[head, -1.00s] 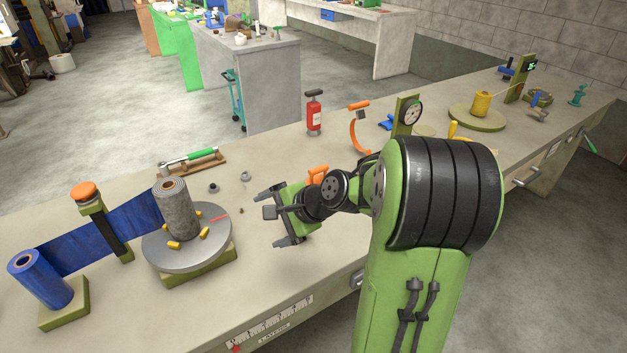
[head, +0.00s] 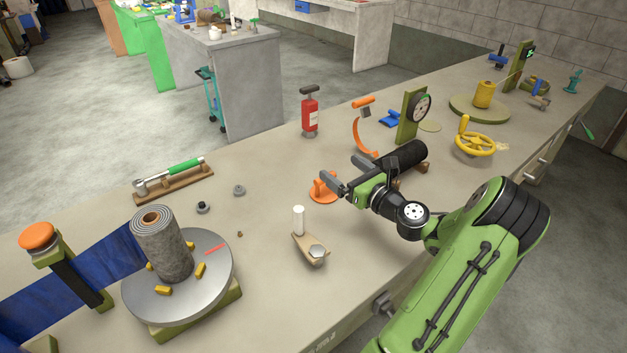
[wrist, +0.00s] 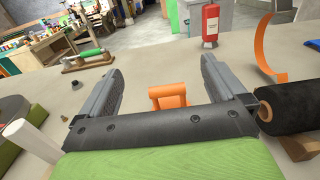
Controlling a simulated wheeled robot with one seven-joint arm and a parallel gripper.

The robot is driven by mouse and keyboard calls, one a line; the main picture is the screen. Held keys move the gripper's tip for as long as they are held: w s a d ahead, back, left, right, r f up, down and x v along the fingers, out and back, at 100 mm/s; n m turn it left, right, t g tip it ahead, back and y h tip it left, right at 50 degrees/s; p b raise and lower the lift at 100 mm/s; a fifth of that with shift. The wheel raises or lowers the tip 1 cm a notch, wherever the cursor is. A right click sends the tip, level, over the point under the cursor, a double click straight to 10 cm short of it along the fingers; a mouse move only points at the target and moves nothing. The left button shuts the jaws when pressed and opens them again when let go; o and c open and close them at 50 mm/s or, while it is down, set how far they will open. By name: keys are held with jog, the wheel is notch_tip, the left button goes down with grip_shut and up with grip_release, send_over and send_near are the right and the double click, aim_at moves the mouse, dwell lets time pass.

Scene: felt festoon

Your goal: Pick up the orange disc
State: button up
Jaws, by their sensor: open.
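The orange disc (head: 320,195) lies flat on the bench with an upright orange handle on it. My gripper (head: 339,168) is open and empty just right of the disc in the head view, its nearer finger partly covering the disc. In the wrist view the orange handle (wrist: 168,96) shows between the two open fingers (wrist: 161,66), close to the palm. The palm edge hides the disc's lower part there. I cannot tell the height of the fingers above the disc.
A black roll (head: 402,157) lies on a cradle close behind my gripper. An orange curved frame (head: 358,133) and a red extinguisher (head: 309,112) stand farther back. A wooden piece with a white post (head: 298,221) is nearer. A turntable (head: 205,291) holds a grey roll at left.

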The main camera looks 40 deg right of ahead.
jog(key=f+b, duration=0.1)
jog(key=f, duration=0.1)
jog(key=f+b, duration=0.1)
jog(key=f, duration=0.2)
jog(key=f+b, duration=0.1)
jog(key=f, duration=0.2)
jog(key=shift+s+b, duration=0.25)
jog(key=shift+b, duration=0.05)
jog(key=w, duration=0.2)
jog(key=w+b, duration=0.1)
jog(key=w, duration=0.4)
jog(key=shift+w+d+r, duration=0.1)
jog(key=shift+w+d, duration=0.2)
jog(key=shift+d, duration=0.05)
jog(key=shift+c, duration=0.5)
jog(key=c, duration=1)
